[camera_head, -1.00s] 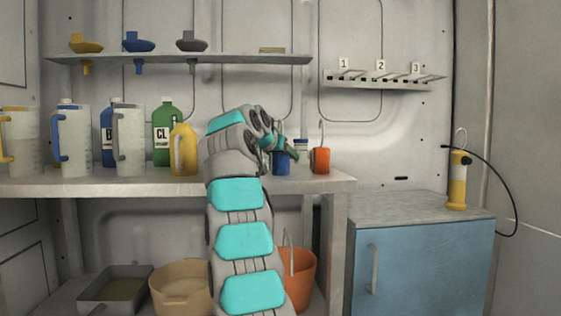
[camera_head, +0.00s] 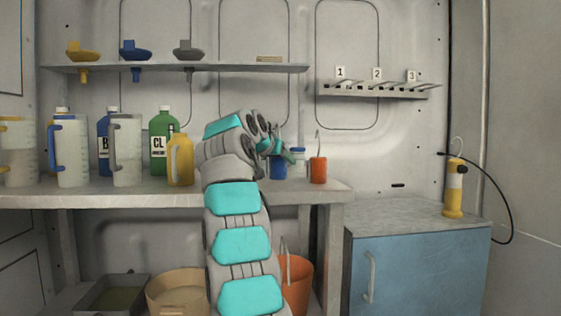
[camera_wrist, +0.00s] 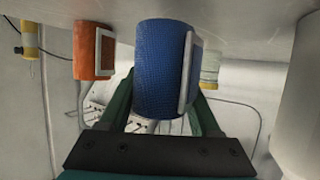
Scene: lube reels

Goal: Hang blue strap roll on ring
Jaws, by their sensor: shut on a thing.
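The blue strap roll (camera_head: 278,168) is at the right part of the workbench, just beyond the end of my arm. In the wrist view the blue roll (camera_wrist: 165,70) sits between the two green fingers of my gripper (camera_wrist: 162,105), which is shut on it. I cannot tell whether the roll touches the bench or hangs just above it. A pale frame shows along its side. A wall rack (camera_head: 380,89) with slots labelled 1, 2 and 3 is up to the right; no separate ring is clear.
An orange roll with a hook (camera_head: 318,170) stands right of the blue one. A yellow roll with a hook (camera_head: 454,188) stands on the blue cabinet (camera_head: 420,275). Jugs and bottles, including a yellow jug (camera_head: 180,162), line the bench left of my arm. A shelf (camera_head: 220,68) holds funnels above.

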